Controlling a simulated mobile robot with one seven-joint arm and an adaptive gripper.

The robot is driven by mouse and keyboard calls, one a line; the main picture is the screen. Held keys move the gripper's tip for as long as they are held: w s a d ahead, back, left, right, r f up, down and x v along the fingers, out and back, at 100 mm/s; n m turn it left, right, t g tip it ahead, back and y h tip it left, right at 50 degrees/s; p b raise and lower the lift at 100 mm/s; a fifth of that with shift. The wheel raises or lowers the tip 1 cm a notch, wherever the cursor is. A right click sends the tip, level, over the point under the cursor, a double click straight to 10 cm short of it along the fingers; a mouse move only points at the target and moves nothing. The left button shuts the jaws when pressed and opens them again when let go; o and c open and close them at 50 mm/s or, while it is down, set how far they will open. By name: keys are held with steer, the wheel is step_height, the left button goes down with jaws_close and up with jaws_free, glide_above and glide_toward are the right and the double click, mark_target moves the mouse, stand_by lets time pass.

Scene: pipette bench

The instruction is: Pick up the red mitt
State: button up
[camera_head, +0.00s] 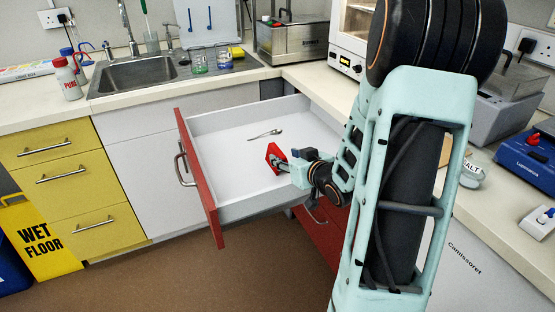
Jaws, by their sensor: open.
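A small red piece, apparently the red mitt (272,152), shows inside the open drawer, right at the tip of my gripper. It is small here and partly covered by the fingers, so its full shape is hidden. My gripper (279,165) reaches into the drawer from the right, its fingers pointing left at the red piece. The jaws are open. I cannot tell whether the fingers touch the red piece or straddle it.
The white drawer (215,150) with a red front (195,175) stands pulled out. A spoon (265,134) lies on its floor, behind the gripper. A sink (140,72), bottle (68,80) and beakers stand on the counter behind. A wet floor sign (40,238) stands left.

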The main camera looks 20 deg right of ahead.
mark_target(280, 153)
steer(key=b+x, duration=0.1)
steer(key=x, duration=0.4)
steer(key=shift+w+a, duration=0.1)
steer(key=shift+w, duration=0.2)
jaws_close()
